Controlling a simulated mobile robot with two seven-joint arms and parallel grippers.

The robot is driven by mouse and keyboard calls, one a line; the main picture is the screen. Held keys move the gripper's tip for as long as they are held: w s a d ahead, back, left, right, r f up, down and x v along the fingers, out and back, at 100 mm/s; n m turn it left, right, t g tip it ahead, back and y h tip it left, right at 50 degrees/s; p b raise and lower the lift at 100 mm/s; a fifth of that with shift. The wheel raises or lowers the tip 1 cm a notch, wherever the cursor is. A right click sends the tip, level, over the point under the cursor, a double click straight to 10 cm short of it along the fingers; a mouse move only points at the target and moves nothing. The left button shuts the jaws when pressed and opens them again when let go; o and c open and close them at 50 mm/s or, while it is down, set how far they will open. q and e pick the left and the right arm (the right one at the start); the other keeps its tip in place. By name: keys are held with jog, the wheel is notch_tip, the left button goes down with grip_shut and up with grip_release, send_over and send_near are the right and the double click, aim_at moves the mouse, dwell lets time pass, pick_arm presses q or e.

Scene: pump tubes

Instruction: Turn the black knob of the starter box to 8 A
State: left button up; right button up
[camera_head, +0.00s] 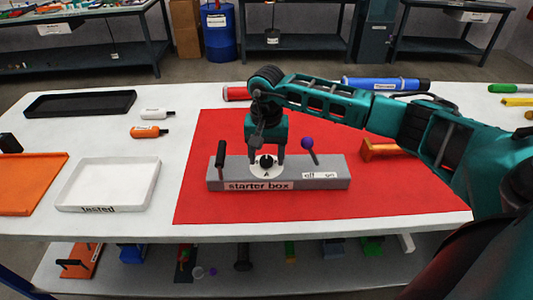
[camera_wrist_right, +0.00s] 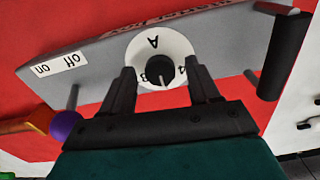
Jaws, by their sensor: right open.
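The grey starter box (camera_head: 325,172) lies on the red mat, its label facing me. Its black knob (camera_head: 266,162) sits on a white round dial; the knob also shows in the right wrist view (camera_wrist_right: 160,70). The dial (camera_wrist_right: 140,47) shows an "A" and part of its numbers; the number the knob points to is hard to read. My right gripper (camera_head: 266,160) points down over the dial. In the right wrist view its open fingers (camera_wrist_right: 160,85) stand on either side of the knob, apart from it. My left gripper is not in view.
On the box stand a black handle (camera_head: 221,158) and a purple-balled lever (camera_head: 307,143) beside an off/on label. The red mat (camera_head: 200,210) is clear in front. A white tray marked "tested" (camera_head: 108,210), an orange tray (camera_head: 12,183) and two small bottles lie left.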

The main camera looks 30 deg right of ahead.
jog(key=c, duration=1)
jog(key=shift+c, duration=0.2)
jog(key=shift+m+b, duration=0.35)
jog(key=shift+m, duration=0.75)
jog(key=m, duration=0.3)
jog(key=shift+b, duration=0.3)
jog(key=m, duration=0.6)
jog(key=shift+m, duration=0.3)
